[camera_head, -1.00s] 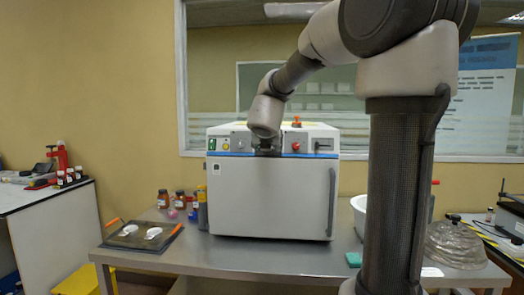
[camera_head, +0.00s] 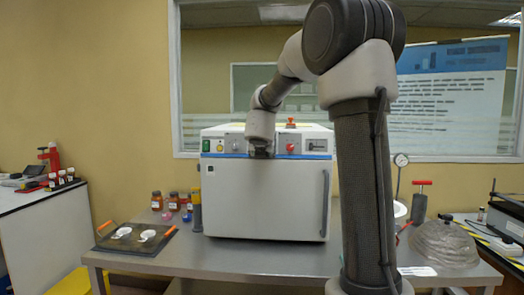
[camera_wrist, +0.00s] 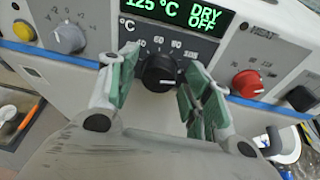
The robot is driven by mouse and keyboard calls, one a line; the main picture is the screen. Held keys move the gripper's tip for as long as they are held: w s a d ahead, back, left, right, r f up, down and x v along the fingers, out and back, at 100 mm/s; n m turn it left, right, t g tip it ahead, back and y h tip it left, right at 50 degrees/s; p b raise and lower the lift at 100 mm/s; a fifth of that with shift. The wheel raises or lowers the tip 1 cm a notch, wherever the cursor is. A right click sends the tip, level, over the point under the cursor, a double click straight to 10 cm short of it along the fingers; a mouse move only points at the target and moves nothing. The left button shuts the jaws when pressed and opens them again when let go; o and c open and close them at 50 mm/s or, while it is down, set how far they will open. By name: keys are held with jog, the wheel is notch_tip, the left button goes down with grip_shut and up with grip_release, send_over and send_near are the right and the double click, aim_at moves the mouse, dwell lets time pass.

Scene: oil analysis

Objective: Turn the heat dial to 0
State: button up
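The white oven (camera_head: 265,205) stands on the metal table with its door shut. In the wrist view its panel shows a red dial (camera_wrist: 247,83) under the word HEAT, right of my gripper; its exact setting is hard to read. The red dial also shows in the head view (camera_head: 290,148). A black dial (camera_wrist: 159,72) with a °C scale lies between my fingers, under a green display (camera_wrist: 165,15) reading 125 °C and DRY OFF. My gripper (camera_wrist: 160,88) is open, with green-padded fingers either side of the black dial; I cannot tell whether they touch it.
A grey dial (camera_wrist: 69,39) and a yellow button (camera_wrist: 23,31) are on the panel's left. A black knob (camera_wrist: 300,98) is right of the red dial. Small bottles (camera_head: 173,201) and a dark tray (camera_head: 136,238) stand left of the oven. A glass dome (camera_head: 444,246) is on the right.

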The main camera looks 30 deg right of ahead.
jog(key=c, duration=0.7)
jog(key=shift+n, duration=0.3)
jog(key=shift+w+a+f+n+t+h, duration=0.15)
jog(key=shift+n+h, duration=0.6)
jog(key=shift+n, duration=3.8)
jog(key=shift+s+a+f+n+t+h, duration=0.15)
jog(key=shift+n+h, duration=0.65)
jog(key=shift+n, duration=3.8)
jog(key=shift+w+a+f+n+t+h, duration=0.15)
jog(key=shift+n+h, duration=0.6)
jog(key=shift+n, duration=3.8)
jog(key=shift+d, duration=0.1)
